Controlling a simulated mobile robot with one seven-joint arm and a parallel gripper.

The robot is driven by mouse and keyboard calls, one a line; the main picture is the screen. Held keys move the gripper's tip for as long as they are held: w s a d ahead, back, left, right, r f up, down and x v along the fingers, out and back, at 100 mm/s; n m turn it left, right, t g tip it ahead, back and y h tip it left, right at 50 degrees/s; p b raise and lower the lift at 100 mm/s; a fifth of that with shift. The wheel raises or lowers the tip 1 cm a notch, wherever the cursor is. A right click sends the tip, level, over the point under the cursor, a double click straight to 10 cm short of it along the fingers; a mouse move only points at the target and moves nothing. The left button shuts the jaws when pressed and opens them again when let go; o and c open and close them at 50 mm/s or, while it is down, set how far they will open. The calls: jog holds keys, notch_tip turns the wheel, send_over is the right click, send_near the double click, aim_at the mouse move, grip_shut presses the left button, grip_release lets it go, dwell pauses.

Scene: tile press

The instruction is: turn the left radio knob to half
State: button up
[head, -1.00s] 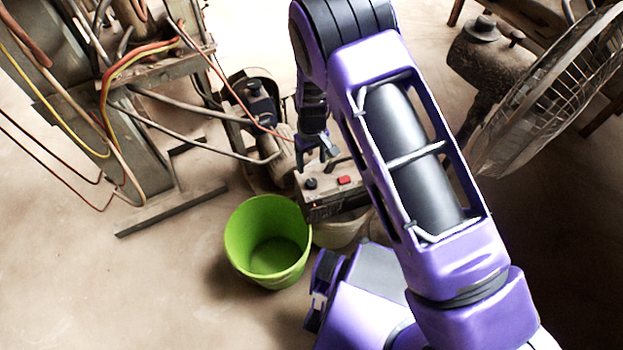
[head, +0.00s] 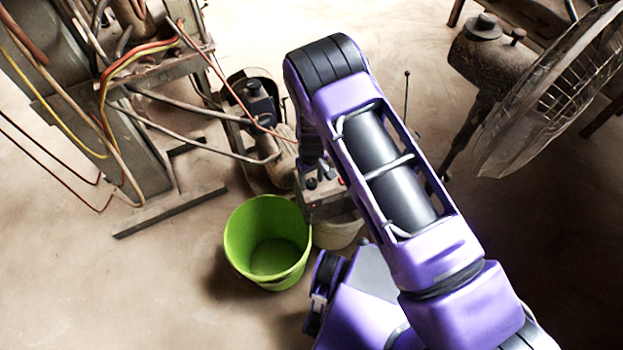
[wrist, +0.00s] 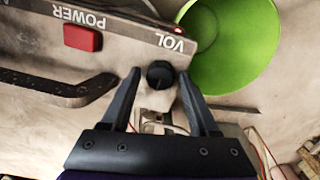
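The radio (head: 322,208) is a worn grey box, partly hidden by my arm in the head view. Its left knob (head: 310,184) is small, round and black, beside a red power button (head: 341,181). In the wrist view the knob (wrist: 160,74) sits by the "VOL" label, with the red button (wrist: 82,38) at upper left. My gripper (wrist: 160,71) is open, with one finger on each side of the knob and narrow gaps showing. I cannot read a pointer mark on the knob. In the head view the gripper is mostly hidden by my arm.
A green bucket (head: 268,240) stands left of the radio, and a pale bucket (head: 338,232) is beneath it. A handle (wrist: 55,88) runs beside the radio's top. A machine with hoses (head: 120,110) is at left, a large fan (head: 550,95) at right. Floor at lower left is clear.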

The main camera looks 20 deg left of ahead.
grip_shut()
